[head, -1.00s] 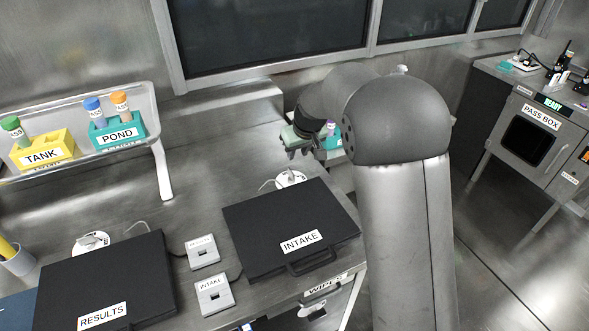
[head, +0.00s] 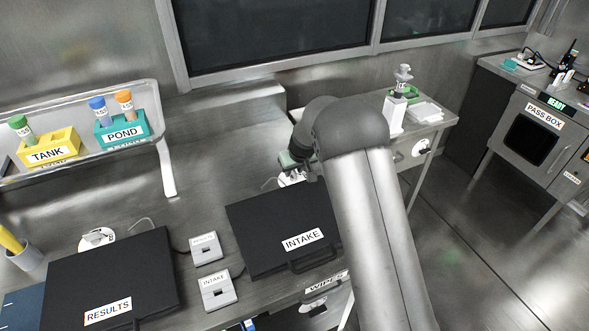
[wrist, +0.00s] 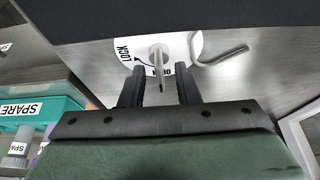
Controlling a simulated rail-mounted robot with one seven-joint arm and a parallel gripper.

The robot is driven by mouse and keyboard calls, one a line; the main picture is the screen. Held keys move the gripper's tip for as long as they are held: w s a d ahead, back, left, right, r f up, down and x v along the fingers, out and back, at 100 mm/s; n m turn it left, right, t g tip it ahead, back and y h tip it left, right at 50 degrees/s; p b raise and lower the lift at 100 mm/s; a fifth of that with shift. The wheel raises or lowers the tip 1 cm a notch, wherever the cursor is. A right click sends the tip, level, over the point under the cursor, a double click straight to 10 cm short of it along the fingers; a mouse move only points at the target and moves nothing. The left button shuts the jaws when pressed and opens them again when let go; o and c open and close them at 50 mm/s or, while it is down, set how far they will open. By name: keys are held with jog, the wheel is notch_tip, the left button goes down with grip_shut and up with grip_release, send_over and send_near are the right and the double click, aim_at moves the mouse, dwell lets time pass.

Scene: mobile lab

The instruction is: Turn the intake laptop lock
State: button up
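The intake laptop (head: 262,213) is a closed black case with an INTAKE label and a front handle. Its lock is a white dial behind it, mostly hidden by my gripper in the head view (head: 291,178). My gripper (wrist: 160,70) is open, with one black finger on each side of the knob's near end. I see gaps on both sides; contact is not visible.
The results laptop (head: 110,275) and its own dial (head: 97,239) lie to the left. Two small boxes, labelled RESULTS (head: 206,247) and INTAKE (head: 217,289), sit between the laptops. A bent grey hook (wrist: 222,56) lies beside the dial. A teal SPARE rack (wrist: 50,106) is at left in the wrist view.

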grip_shut()
jog(key=shift+m, duration=0.3)
jog(key=m+h, duration=0.1)
jog(key=m, duration=0.1)
jog(key=shift+s+a+m, duration=0.1)
jog(key=shift+a+m, duration=0.05)
jog(key=shift+m, duration=0.15)
jog(key=m+h, duration=0.1)
jog(key=m, duration=0.2)
jog(key=shift+m+h, duration=0.3)
jog(key=shift+h, duration=0.1)
jog(key=m+h, duration=0.1)
jog(key=m, duration=0.1)
jog(key=m+h, duration=0.1)
jog(key=m, duration=0.2)
jog(key=shift+a+m, duration=0.2)
jog(key=shift+m, duration=0.1)
jog(key=m+g, duration=0.1)
jog(key=m, duration=0.1)
jog(key=m+h+b, duration=0.1)
jog(key=m, duration=0.2)
jog(key=shift+w+g+b, duration=0.2)
jog(key=shift+g+b, duration=0.1)
jog(key=shift+g, duration=0.1)
jog(key=shift+m, duration=0.4)
